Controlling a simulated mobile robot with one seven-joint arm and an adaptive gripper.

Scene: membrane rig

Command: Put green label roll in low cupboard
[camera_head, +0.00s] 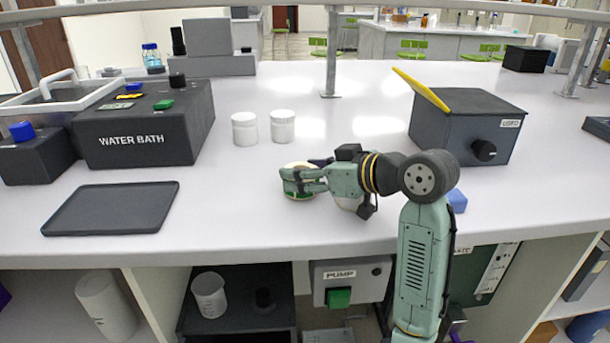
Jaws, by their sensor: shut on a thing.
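The green label roll (290,187), a short roll with a green band and a pale top, is at the bench's middle front. My gripper (302,181) reaches it from the right and is shut on it, with the fingers covering part of its side. The roll is at or just above the bench top; I cannot tell whether it touches. Below the bench are open low compartments. The left one (50,310) holds a white cylinder (106,305). I cannot tell which compartment is the low cupboard.
A water bath (150,135), a dark tray (75,210) and two white jars (283,125) are left and behind. Below are a beaker (209,295), a pump (365,280) and a dark green unit (490,280).

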